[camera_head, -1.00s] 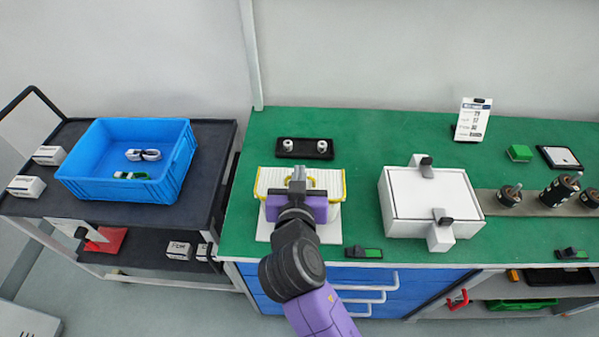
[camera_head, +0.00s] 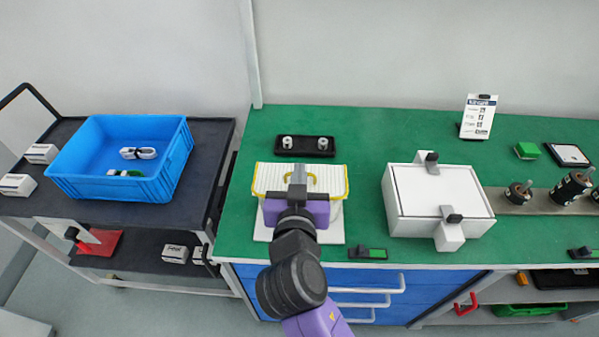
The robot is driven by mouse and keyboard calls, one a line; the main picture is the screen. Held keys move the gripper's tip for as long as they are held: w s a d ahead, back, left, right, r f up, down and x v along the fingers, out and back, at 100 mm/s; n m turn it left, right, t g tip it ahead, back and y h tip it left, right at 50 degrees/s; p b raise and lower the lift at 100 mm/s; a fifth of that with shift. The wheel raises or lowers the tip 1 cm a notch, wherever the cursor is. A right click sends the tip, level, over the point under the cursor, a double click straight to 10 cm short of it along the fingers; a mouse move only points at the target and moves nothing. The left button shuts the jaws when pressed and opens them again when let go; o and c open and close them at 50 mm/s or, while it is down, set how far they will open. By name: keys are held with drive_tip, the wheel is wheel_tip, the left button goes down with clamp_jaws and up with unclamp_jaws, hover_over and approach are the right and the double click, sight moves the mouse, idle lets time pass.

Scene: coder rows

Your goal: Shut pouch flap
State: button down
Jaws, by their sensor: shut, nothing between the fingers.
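The pouch (camera_head: 336,188) is a white ribbed piece with yellow edging and a yellow loop, on a white base plate (camera_head: 330,232) at the front left of the green bench. My gripper (camera_head: 298,172) is over the middle of the pouch, its dark fingers reaching across the ribbed face near the yellow loop. My purple gripper body and wrist hide the pouch's front and lower middle. The fingers are shut with nothing held. I cannot tell whether the fingertips touch the pouch.
A black plate with two white knobs (camera_head: 305,146) lies just behind the pouch. A blue crate (camera_head: 70,184) sits on the cart at left.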

drive_tip(key=w+r+p, duration=0.2)
drive_tip(key=r, duration=0.1)
drive_tip(key=shift+r, duration=0.2)
drive_tip(key=s+a+r+n+t+y+b, duration=0.1)
drive_tip(key=s+a+r+n+y, duration=0.15)
drive_tip(key=s, duration=0.35)
drive_tip(key=s+a+r+n+t+y+b, duration=0.1)
drive_tip(key=s+a+r+n+y, duration=0.15)
drive_tip(key=s, duration=0.35)
drive_tip(key=s+d+f+m+g+h, duration=0.1)
drive_tip(key=s+d+f, duration=0.3)
drive_tip(key=s+d, duration=0.4)
drive_tip(key=s+d+f+m+g+h, duration=0.1)
drive_tip(key=s+d+f, duration=0.3)
drive_tip(key=s+d, duration=0.4)
drive_tip(key=s+d+f+m+h, duration=0.2)
drive_tip(key=s+d, duration=0.6)
drive_tip(key=s, duration=0.5)
drive_tip(key=shift+s+d+f+m+g, duration=0.3)
drive_tip(key=shift+f+g, duration=0.1)
drive_tip(key=shift+f, duration=0.5)
